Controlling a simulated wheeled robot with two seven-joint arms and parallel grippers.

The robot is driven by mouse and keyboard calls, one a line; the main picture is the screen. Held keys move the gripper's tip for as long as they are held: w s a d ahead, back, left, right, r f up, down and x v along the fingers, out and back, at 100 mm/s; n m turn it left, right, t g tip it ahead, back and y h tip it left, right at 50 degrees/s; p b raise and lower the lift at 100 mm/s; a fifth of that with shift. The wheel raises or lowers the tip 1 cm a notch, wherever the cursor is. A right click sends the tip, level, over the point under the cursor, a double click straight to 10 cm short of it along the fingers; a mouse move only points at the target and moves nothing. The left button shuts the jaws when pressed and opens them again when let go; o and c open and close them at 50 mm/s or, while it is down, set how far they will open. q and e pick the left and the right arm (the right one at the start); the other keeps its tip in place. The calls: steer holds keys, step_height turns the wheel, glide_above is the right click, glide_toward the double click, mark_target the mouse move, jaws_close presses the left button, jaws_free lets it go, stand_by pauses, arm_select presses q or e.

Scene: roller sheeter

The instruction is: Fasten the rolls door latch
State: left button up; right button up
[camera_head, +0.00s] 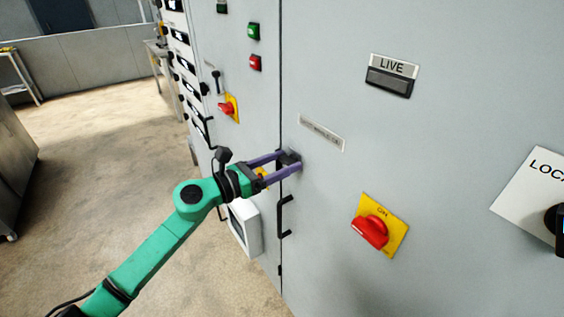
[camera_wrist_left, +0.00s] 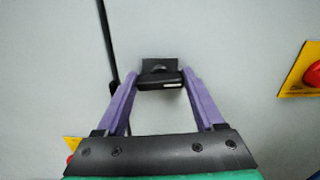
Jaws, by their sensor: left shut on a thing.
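The latch (camera_head: 290,158) is a small black block on the grey cabinet door, close to the vertical door seam. A label plate (camera_head: 321,133) is just above and right of it; its text is too small to read surely. My left gripper (camera_head: 287,164) has its purple fingers shut on the latch. In the left wrist view the fingertips of my left gripper (camera_wrist_left: 159,82) sit on either side of the black latch (camera_wrist_left: 160,75), with the dark seam to the left. The fingers partly cover the latch, so its exact position is hard to tell. My right gripper is not in view.
A black door handle (camera_head: 285,216) stands out below the latch. A red rotary switch on a yellow plate (camera_head: 385,228) and a LIVE indicator (camera_head: 391,76) are to the right. A white box (camera_head: 244,228) juts out at lower left. Open floor (camera_head: 100,130) lies to the left.

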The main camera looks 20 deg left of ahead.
arm_select(q)
steer(key=n+p, duration=0.1)
steer(key=n, duration=0.3)
steer(key=shift+n, duration=0.3)
steer(key=n+p, duration=0.2)
steer(key=n, duration=0.2)
steer(key=shift+w+a+n, duration=0.1)
steer(key=shift+a+n, duration=0.05)
steer(key=shift+n, duration=0.15)
steer(key=n+p, duration=0.2)
steer(key=n, duration=0.3)
steer(key=shift+f+n+p, duration=0.25)
steer(key=shift+n+p, duration=0.6)
steer(key=shift+n, duration=0.65)
steer(key=o, duration=1.4)
